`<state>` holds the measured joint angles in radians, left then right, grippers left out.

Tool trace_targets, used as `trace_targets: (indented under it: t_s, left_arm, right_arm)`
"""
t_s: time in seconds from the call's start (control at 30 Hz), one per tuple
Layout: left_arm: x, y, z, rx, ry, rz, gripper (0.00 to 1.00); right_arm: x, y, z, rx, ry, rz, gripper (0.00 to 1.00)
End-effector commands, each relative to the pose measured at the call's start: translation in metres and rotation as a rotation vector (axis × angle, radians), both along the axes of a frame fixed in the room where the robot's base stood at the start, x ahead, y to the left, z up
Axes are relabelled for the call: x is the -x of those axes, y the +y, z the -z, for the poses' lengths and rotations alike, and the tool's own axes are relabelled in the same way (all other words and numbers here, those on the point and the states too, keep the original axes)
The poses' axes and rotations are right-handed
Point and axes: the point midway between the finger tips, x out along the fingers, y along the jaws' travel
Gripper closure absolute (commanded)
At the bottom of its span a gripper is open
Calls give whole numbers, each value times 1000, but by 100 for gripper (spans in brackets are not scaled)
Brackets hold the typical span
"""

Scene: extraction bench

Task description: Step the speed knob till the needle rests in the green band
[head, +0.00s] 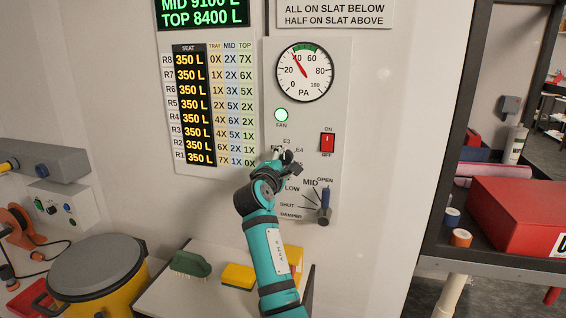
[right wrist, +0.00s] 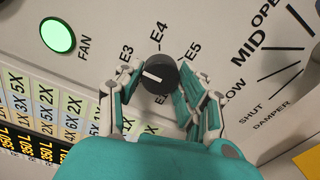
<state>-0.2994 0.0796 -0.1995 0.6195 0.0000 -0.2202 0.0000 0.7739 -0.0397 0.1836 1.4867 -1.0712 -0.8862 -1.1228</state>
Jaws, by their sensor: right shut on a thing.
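The speed knob (right wrist: 162,74) is dark and round with a white pointer mark, among labels E3, E4 and E5; another label below is partly hidden. The mark points left, towards the E3 side. My right gripper (right wrist: 158,92) is shut on the knob, a finger on either side; in the head view the gripper (head: 283,163) hides most of it. The round gauge (head: 304,80), marked PA, is above. Its red needle (head: 298,62) leans up-left near 40, its tip by the left end of the green band (head: 305,48). Whether it is inside, I cannot tell. My left gripper is not in view.
A green FAN lamp (head: 281,115) is lit above the knob. A red ON/OFF switch (head: 327,142) is to the right. The blue-handled damper lever (head: 325,203) stands below right, close to my right arm. A brush (head: 190,264) and a yellow sponge (head: 238,277) lie below.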

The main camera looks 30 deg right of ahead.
Motion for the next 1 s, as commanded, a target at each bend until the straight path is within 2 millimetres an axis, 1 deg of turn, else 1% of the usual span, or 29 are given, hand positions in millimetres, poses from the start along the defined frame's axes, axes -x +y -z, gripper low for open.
trace_targets:
  t_s: [0.33,0.37,0.5,0.53,0.83,0.93,1.0]
  left_arm:
    - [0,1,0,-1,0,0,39]
    - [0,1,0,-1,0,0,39]
    - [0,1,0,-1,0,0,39]
    - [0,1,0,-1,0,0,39]
    - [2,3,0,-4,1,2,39]
    - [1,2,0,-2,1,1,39]
    - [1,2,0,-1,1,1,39]
  right_arm:
    - [0,-1,0,-1,0,2,94]
    - [0,-1,0,-1,0,2,60]
    - [0,-1,0,-1,0,1,42]
    - [0,0,0,-1,0,1,39]
    - [1,2,0,-1,-1,0,39]
    - [7,10,0,0,-1,-2,39]
    - [15,18,1,0,0,-2,39]
